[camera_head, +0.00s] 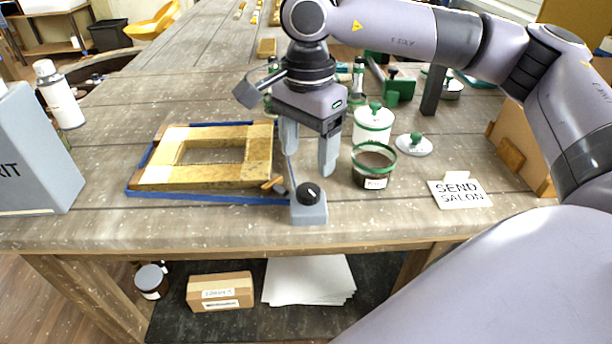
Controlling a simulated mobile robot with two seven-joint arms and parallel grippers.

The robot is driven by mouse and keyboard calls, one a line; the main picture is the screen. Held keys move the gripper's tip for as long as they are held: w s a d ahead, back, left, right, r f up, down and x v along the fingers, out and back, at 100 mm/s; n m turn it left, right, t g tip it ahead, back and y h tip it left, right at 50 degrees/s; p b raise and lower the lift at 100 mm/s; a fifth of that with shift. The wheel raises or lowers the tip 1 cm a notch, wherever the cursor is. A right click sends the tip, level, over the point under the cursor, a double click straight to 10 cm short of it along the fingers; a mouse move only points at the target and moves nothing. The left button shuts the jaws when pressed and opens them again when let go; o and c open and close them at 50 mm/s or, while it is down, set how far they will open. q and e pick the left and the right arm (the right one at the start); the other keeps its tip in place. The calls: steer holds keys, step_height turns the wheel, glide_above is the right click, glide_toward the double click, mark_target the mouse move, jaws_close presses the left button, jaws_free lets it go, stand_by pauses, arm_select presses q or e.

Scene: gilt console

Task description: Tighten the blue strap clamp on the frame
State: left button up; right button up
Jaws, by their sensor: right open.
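The gilt frame (205,174) lies flat on the wooden workbench, with the blue strap (225,198) around its outer edge. The clamp's grey block with a black knob (309,205) sits at the frame's front right corner, near the bench's front edge. My right gripper (308,170) points down with its fingers apart, just above and behind the knob. It holds nothing, and I cannot tell whether a finger touches the block. A small orange-brown piece (272,184) lies by the frame's corner. My left gripper is not in view.
A green-rimmed jar (373,166) stands close right of my gripper, with a white canister (373,124) and a green-knobbed lid (414,145) nearby. A "SEND SALON" card (460,193) lies further right. A grey box (35,150) and spray bottle (59,95) stand left.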

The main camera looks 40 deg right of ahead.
mark_target(309, 189)
steer(key=shift+s+f, duration=0.1)
steer(key=shift+f, duration=0.4)
step_height(309, 189, down, 6)
steer(key=shift+d+f+p, duration=0.1)
steer(key=shift+p, duration=0.35)
steer(key=c, duration=1.1)
steer(key=shift+o, duration=0.2)
